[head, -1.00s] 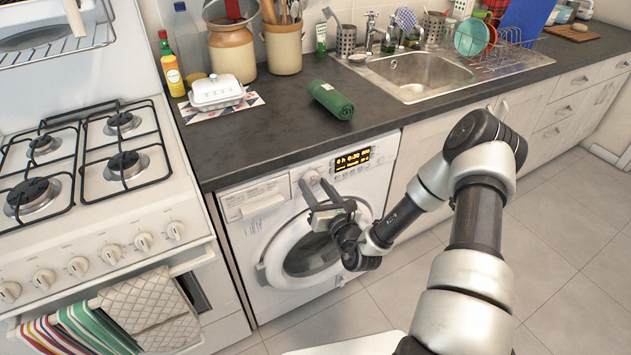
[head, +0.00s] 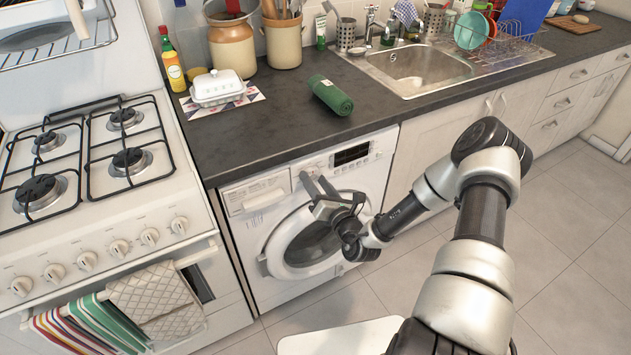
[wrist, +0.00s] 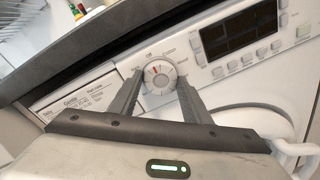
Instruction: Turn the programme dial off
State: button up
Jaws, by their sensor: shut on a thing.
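The white washer (head: 258,232) stands under the dark counter. Its round programme dial (wrist: 158,76) shows in the wrist view, with a red-orange mark near its top, slightly left. My gripper (head: 314,183) is at the control panel, and in the wrist view its two fingers (wrist: 158,82) sit on either side of the dial, shut on it. The display (head: 351,155) right of the dial is dark; it also shows dark in the wrist view (wrist: 239,29). In the head view the fingers mostly hide the dial.
The washer's round door (head: 305,240) is closed below my gripper. The counter edge (wrist: 60,65) runs just above the panel. A gas cooker (head: 95,190) stands to the left. A rolled green towel (head: 330,95) lies on the counter above. The floor to the right is clear.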

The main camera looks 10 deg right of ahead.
jog(key=shift+f, duration=0.1)
jog(key=o, duration=1)
jog(key=shift+o, duration=0.2)
jog(key=p+v, duration=0.1)
jog(key=v, duration=1.6)
jog(key=shift+s, duration=0.25)
